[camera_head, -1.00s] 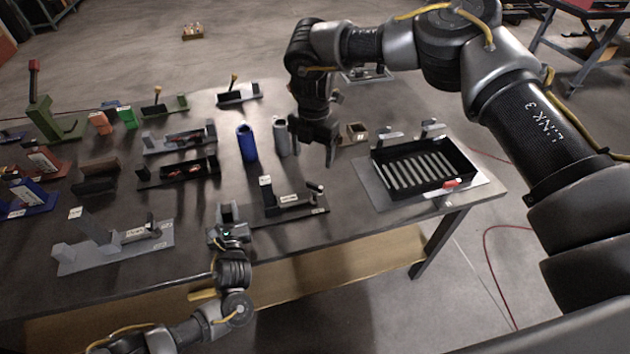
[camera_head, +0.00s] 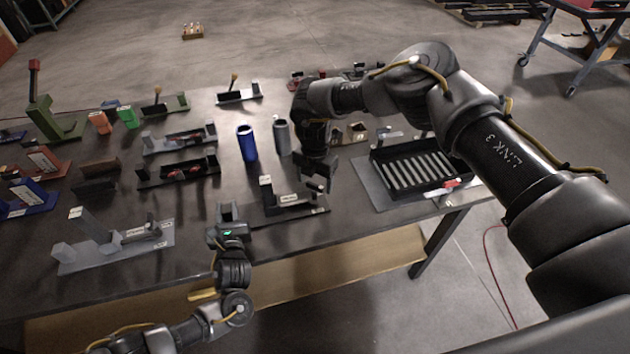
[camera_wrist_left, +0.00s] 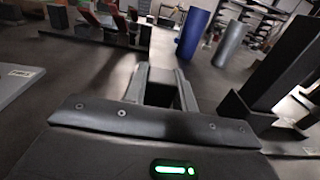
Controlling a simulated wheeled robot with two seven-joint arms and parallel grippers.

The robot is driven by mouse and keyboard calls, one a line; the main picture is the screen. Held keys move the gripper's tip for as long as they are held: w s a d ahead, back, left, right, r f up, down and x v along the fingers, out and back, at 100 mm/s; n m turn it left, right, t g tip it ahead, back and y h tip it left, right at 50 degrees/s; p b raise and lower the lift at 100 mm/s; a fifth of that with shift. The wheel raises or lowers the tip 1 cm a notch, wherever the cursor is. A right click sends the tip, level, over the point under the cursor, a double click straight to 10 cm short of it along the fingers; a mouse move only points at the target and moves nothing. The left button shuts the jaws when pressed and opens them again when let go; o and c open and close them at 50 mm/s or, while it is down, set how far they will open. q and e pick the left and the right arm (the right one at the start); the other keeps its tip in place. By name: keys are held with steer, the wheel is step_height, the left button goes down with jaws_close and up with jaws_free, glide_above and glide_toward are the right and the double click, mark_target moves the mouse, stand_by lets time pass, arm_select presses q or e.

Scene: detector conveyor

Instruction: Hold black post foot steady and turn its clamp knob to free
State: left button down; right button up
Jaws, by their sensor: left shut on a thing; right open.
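The black post foot (camera_head: 283,213) lies near the table's front edge, with an upright dark post (camera_head: 266,192) at its left end and a clamp knob (camera_head: 319,188) at its right end. My right gripper (camera_head: 320,175) is open and points down just above the knob, partly covering that end.
A blue cylinder (camera_head: 247,143) and a grey cylinder (camera_head: 281,137) stand behind the foot. A black slotted tray (camera_head: 374,168) is to the right. A grey fixture (camera_head: 92,256) lies left of my left gripper. The table's front edge is close.

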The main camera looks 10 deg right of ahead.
steer(key=shift+f, duration=0.35)
steer(key=shift+c, duration=0.4)
steer(key=c, duration=0.9)
steer(key=shift+n, duration=0.4)
steer(key=n, duration=0.3)
steer(key=shift+n, duration=0.3)
arm_select(q)
steer(key=shift+a, duration=0.1)
arm_select(e)
steer(key=shift+n, duration=2.3)
